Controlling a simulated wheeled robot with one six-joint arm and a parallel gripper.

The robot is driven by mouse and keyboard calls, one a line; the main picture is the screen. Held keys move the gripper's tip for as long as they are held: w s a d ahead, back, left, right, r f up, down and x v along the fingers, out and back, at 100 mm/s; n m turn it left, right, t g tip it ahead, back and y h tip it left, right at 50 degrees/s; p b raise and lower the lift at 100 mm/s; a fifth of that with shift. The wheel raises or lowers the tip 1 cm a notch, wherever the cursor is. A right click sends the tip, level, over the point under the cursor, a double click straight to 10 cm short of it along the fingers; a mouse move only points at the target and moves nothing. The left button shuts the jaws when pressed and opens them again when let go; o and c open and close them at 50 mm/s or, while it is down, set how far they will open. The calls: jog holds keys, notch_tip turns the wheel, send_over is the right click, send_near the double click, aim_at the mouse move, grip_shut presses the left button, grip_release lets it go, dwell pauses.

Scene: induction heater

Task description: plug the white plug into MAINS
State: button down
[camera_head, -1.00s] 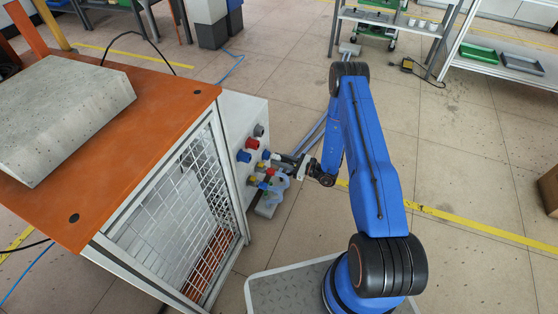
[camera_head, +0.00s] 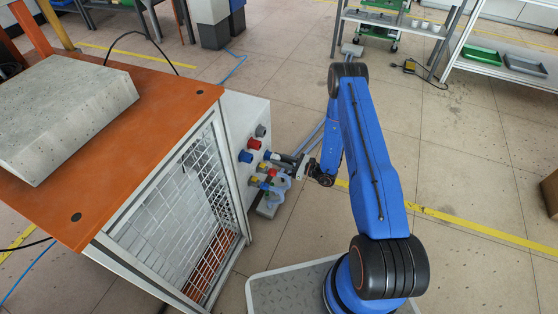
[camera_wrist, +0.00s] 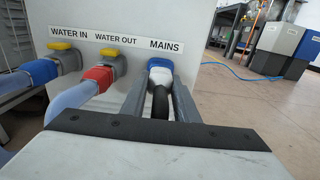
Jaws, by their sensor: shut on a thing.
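The white plug (camera_wrist: 161,77) is between my gripper's two grey fingers (camera_wrist: 160,86), with its black cable running back toward the wrist. It lines up with the blue-lidded MAINS socket (camera_wrist: 158,62), just below the MAINS label (camera_wrist: 167,44) in the wrist view. The plug's front is at the socket face; the fingers and plug hide how deep it sits. In the head view, my gripper (camera_head: 302,166) is at the grey panel (camera_head: 244,111), with the dark cable end of the plug (camera_head: 283,158) showing.
Left of MAINS, a blue hose connector (camera_wrist: 40,71) sits at WATER IN and a red one (camera_wrist: 101,77) at WATER OUT, both with yellow handles. Red and blue fittings (camera_head: 254,144) sit higher on the panel.

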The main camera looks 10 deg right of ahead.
jog(key=c, duration=1.3)
grip_release()
jog(key=v, duration=1.7)
jog(key=shift+d, duration=0.15)
jog(key=shift+r, duration=0.1)
